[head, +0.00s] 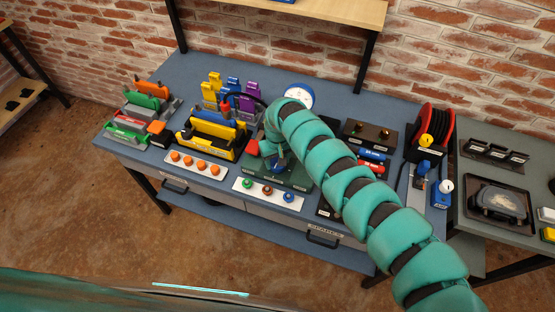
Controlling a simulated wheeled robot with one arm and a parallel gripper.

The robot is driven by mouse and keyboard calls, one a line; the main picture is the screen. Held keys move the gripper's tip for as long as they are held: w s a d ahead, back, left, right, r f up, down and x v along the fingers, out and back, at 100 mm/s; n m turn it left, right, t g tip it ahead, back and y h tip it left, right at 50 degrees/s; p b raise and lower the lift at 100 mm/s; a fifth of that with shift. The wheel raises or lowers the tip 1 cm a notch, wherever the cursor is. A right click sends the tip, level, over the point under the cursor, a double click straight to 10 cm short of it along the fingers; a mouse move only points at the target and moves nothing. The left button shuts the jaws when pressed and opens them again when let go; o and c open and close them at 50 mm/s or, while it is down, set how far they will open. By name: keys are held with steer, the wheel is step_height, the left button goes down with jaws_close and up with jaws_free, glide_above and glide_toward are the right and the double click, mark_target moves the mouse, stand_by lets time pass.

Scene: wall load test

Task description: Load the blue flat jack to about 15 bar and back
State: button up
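My teal padded arm reaches from the lower right over the blue-grey bench and bends down at the middle. My gripper (276,157) is small, at the arm's end over a dark green plate (298,182), close to a blue part (278,169) on it. I cannot tell whether they touch or whether the fingers are open. A white round gauge with a blue rim (300,90) stands behind the arm; its reading is too small to make out. A blue upright piece (233,86) stands among yellow and purple ones. I cannot tell which blue thing is the flat jack.
A white strip with green, red and blue knobs (266,195) lies in front of the plate. Another strip has orange knobs (203,166). A yellow-black tool holder (209,137) stands left, a red hose reel (431,126) right. A shelf (330,12) overhangs the back.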

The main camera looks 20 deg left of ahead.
steer(key=m+b, duration=0.1)
steer(key=m, duration=0.1)
steer(key=shift+a+f+m, duration=0.1)
steer(key=shift+f+m, duration=0.05)
steer(key=shift+m, duration=0.15)
steer(key=shift+f+m+b, duration=0.15)
steer(key=shift+m+b, duration=0.75)
steer(key=shift+b, duration=0.1)
steer(key=m+b, duration=0.2)
steer(key=b, duration=0.1)
steer(key=shift+m, duration=0.3)
steer(key=m+b, duration=0.2)
steer(key=b, duration=0.1)
steer(key=shift+m, duration=0.4)
steer(key=m, duration=0.1)
steer(key=m+b, duration=0.1)
steer(key=shift+r+m, duration=0.3)
steer(key=shift+m, duration=2.2)
